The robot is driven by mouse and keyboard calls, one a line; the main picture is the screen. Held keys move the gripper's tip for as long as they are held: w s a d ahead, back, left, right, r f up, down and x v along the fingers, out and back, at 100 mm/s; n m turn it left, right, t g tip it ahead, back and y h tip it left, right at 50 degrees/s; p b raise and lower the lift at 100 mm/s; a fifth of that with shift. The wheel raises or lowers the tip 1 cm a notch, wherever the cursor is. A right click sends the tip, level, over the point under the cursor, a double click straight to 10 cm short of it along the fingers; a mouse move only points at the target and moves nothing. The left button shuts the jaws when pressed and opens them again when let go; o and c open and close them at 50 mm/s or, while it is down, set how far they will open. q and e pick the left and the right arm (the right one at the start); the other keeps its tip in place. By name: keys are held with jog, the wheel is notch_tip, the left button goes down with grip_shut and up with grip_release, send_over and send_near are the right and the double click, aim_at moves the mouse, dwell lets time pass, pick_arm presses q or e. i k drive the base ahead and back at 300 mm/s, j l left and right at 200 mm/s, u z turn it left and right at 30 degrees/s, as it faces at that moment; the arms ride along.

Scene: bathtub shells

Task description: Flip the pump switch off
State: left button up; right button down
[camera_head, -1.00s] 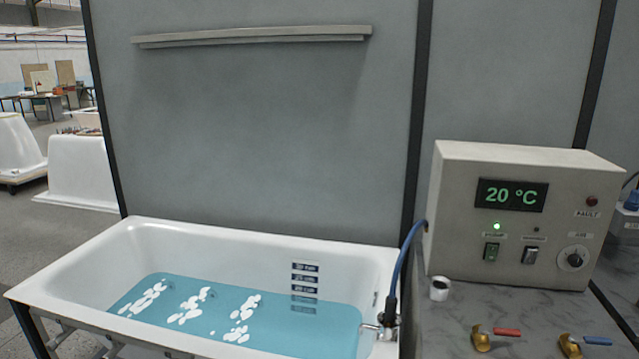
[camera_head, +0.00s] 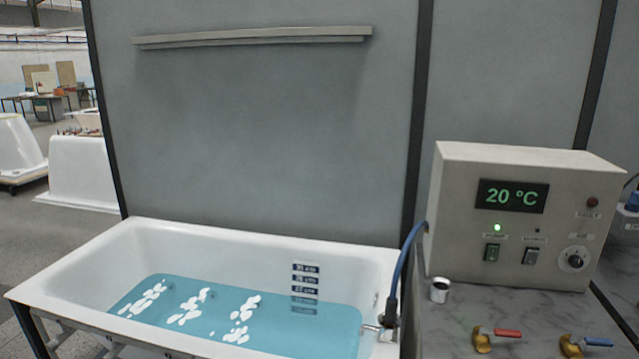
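The beige control box (camera_head: 518,225) stands on the marble-look counter at the right. The display (camera_head: 512,196) reads 20 °C. The exact tilt of the green switch is too small to tell. Neither of my grippers is in view.
The white bathtub (camera_head: 80,268) holds blue water and has a blue hose (camera_head: 405,255) at its right end. A round knob (camera_head: 574,260) is at the box's right.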

aim_at(493, 253)
jog(key=l, duration=1)
jog(key=k+l, duration=0.15)
jog(key=l, duration=1.9)
jog(key=k+z, duration=0.05)
jog(key=k, duration=0.05)
